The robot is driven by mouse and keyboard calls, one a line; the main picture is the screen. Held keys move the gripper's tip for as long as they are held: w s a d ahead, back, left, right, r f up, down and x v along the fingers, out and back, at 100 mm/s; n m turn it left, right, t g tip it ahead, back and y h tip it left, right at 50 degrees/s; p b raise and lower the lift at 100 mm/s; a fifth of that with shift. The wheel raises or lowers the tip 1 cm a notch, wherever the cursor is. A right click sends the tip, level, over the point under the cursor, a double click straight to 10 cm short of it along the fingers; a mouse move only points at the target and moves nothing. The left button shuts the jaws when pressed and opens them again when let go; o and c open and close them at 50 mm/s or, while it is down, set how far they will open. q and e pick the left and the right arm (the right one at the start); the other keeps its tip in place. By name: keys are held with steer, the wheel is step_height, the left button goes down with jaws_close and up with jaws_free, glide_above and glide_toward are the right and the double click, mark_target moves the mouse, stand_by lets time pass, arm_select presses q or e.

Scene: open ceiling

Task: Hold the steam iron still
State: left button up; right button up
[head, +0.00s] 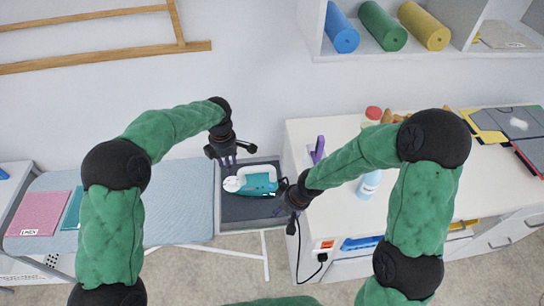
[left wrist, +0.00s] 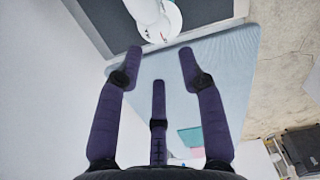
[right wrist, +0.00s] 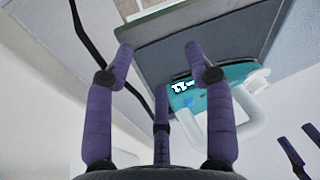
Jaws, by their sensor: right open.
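The teal and white steam iron (head: 258,181) lies on its dark grey rest (head: 240,212) at the end of the ironing board (head: 150,205). My left gripper (head: 229,164) is open just above and left of the iron's white end. That white end (left wrist: 155,20) shows beyond its fingertips in the left wrist view. My right gripper (head: 281,191) is open at the iron's right side. In the right wrist view the teal body and white handle (right wrist: 216,125) lie just past its fingers. Neither gripper visibly holds the iron.
A white counter (head: 310,135) stands to the right, with bottles (head: 368,184) and a purple-handled tool (head: 318,150) on it. A black cord (head: 299,250) hangs by its left side to a plug. Pink and teal folded cloths (head: 45,213) lie on the board's left.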

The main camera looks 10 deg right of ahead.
steer(key=w+d+r+m+t+h, duration=0.1)
steer(key=w+d+r+m+t, duration=0.2)
steer(key=w+r+m, duration=1.1)
steer(key=m+g+h, duration=0.2)
steer(key=m+g, duration=0.2)
glide_above(272, 175)
steer(key=w+d, duration=0.1)
steer(key=w, duration=0.2)
steer(key=f, duration=0.3)
steer(key=shift+s, duration=0.25)
steer(key=shift+s+a+f+m+g, duration=0.35)
steer(key=shift+s+a+m+g, duration=0.05)
steer(key=shift+s+m, duration=0.1)
step_height(272, 175, down, 11)
steer(key=shift+s+r, duration=0.1)
steer(key=shift+r, duration=0.05)
